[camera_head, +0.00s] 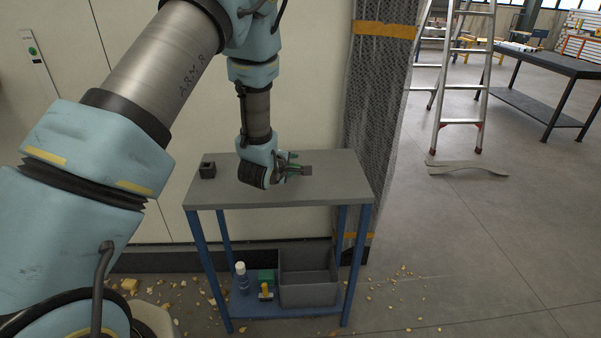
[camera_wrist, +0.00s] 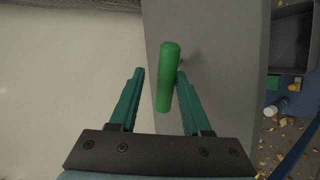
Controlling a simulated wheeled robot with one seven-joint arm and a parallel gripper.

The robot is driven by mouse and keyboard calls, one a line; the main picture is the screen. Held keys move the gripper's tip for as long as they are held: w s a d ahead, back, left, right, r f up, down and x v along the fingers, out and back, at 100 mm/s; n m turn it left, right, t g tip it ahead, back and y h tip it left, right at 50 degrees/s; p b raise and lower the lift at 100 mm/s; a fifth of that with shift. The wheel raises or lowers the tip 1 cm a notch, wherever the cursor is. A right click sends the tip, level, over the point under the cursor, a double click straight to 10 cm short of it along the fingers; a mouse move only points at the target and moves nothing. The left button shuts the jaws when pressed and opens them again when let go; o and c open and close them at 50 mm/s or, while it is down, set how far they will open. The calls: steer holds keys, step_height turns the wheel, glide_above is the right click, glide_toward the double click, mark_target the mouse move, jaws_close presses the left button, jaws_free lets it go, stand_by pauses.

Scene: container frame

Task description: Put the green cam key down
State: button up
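The green cam key (camera_wrist: 167,78) shows in the wrist view as a plain green rod, long side up the picture, over the grey tabletop (camera_wrist: 222,50). My gripper (camera_wrist: 159,72) has its two teal fingers spread, one on each side of the rod. A clear gap shows between the left finger and the rod. The right finger lies very close to the rod; whether it touches, I cannot tell. In the head view my gripper (camera_head: 299,167) is low over the right half of the tabletop (camera_head: 250,192). A small patch of green shows there, mostly hidden.
On the lower shelf are a grey bin (camera_head: 308,293), a white-capped bottle (camera_head: 241,278) and a green box (camera_head: 266,276). A wall is behind; a mesh-wrapped pillar (camera_head: 378,110) stands at right. The left tabletop is largely clear.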

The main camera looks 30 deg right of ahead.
step_height(320, 180, up, 8)
steer(key=s+a+p, duration=0.1)
steer(key=a+p, duration=0.1)
steer(key=p, duration=0.2)
steer(key=shift+s+f, duration=0.25)
steer(key=shift+s, duration=0.15)
